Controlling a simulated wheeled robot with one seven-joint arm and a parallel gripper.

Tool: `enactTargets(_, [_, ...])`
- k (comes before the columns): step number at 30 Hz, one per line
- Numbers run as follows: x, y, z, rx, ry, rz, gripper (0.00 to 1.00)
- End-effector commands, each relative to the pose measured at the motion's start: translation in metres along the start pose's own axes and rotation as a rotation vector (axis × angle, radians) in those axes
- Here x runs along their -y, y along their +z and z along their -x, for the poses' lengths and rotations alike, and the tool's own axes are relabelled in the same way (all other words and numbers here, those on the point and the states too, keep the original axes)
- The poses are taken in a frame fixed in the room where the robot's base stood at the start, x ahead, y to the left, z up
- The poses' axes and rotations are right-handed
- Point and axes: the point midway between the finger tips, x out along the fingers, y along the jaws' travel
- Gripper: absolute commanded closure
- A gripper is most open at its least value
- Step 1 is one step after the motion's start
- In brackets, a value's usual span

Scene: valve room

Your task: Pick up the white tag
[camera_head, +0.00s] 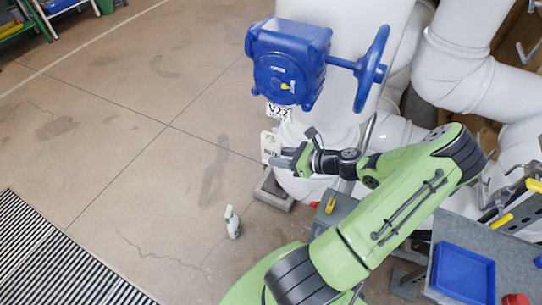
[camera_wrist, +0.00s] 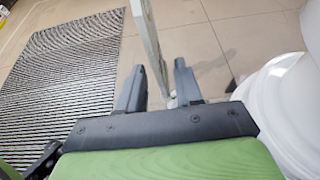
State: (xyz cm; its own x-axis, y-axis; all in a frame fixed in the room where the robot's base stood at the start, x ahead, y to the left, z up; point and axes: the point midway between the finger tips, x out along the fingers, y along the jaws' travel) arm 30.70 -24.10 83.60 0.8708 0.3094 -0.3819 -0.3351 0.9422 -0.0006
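A white tag (camera_head: 269,146) with dark lettering hangs upright in front of the white pipework, just below the valve's label. My gripper (camera_head: 282,158) is at the tag's right and lower side and hides part of it. In the wrist view my gripper's two fingers (camera_wrist: 160,70) stand apart. A thin pale upright strip (camera_wrist: 150,38), which looks like the tag seen nearly edge-on, runs down into the gap between them. I see room beside it, and neither finger is clearly pressed on it.
A blue valve actuator (camera_head: 285,62) with a handwheel (camera_head: 371,70) and a V22 label (camera_head: 278,112) is just above. White pipes (camera_head: 460,70) stand behind. A spray bottle (camera_head: 232,222) is on the floor. A blue tray (camera_head: 463,273) lies lower right. The left floor is mostly clear.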

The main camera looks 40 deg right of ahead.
Motion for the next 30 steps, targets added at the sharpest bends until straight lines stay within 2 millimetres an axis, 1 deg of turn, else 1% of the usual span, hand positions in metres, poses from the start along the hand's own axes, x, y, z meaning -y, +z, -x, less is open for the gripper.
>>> enactTargets(1, [-0.001, -0.005, -0.013, 0.003, 0.004, 0.001, 0.65])
enactTargets(4, [-0.001, -0.004, -0.027, 0.001, 0.003, 0.0, 0.65])
enactTargets(6, [-0.001, -0.003, -0.032, 0.0, 0.003, 0.0, 0.65])
enactTargets(11, [0.0, -0.002, -0.031, 0.0, 0.001, 0.0, 0.65])
enactTargets(12, [0.0, -0.002, -0.031, 0.0, 0.001, 0.0, 0.66])
enactTargets(14, [0.0, -0.002, -0.031, -0.001, 0.001, 0.0, 0.76])
enactTargets(18, [0.0, -0.002, -0.031, -0.001, 0.001, 0.0, 0.97])
enactTargets(19, [0.0, -0.002, -0.031, -0.001, 0.001, 0.0, 1.0])
enactTargets(30, [0.0, -0.001, -0.031, 0.0, 0.002, 0.0, 1.0])
